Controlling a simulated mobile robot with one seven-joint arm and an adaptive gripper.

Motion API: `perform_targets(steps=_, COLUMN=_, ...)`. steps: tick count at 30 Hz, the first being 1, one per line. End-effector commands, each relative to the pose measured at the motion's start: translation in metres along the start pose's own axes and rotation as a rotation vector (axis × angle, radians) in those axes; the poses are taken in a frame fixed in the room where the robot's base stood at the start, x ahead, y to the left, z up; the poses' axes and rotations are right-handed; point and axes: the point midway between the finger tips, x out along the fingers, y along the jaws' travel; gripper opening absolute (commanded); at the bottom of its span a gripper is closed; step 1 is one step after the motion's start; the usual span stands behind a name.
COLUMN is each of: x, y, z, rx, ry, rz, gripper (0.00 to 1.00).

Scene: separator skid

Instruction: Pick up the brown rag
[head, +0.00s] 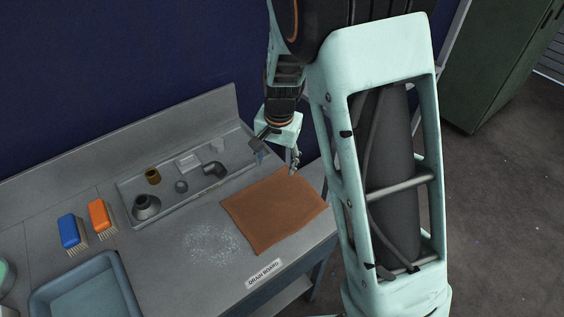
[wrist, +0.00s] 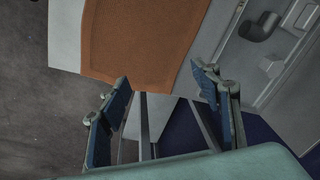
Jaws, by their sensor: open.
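The brown rag (head: 274,211) lies flat and spread out on the right end of the grey workbench. It also shows at the top of the wrist view (wrist: 138,40). My gripper (head: 276,163) is above the rag's far edge in the head view, pointing down. In the wrist view my gripper (wrist: 162,88) has its two blue-padded fingers wide apart with nothing between them. The rag lies beyond the fingertips there, apart from them as far as I can tell.
A tray (head: 128,190) with pipe fittings stands behind the rag. Blue (head: 70,231) and orange (head: 98,215) brushes and a blue-grey bin (head: 121,272) are to the left. A pale granular patch (head: 211,244) and a label (head: 264,274) lie near the rag. A dark blue wall (head: 120,70) rises behind.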

Motion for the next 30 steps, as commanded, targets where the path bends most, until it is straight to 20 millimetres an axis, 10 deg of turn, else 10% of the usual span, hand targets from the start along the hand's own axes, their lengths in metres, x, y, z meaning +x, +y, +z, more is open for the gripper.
perform_targets(steps=6, x=0.025, y=0.009, z=0.046, rx=-0.070, ry=-0.104, rz=0.090, gripper=0.58)
perform_targets(steps=30, x=0.116, y=0.019, z=0.057, rx=-0.073, ry=-0.107, rz=0.093, gripper=0.58)
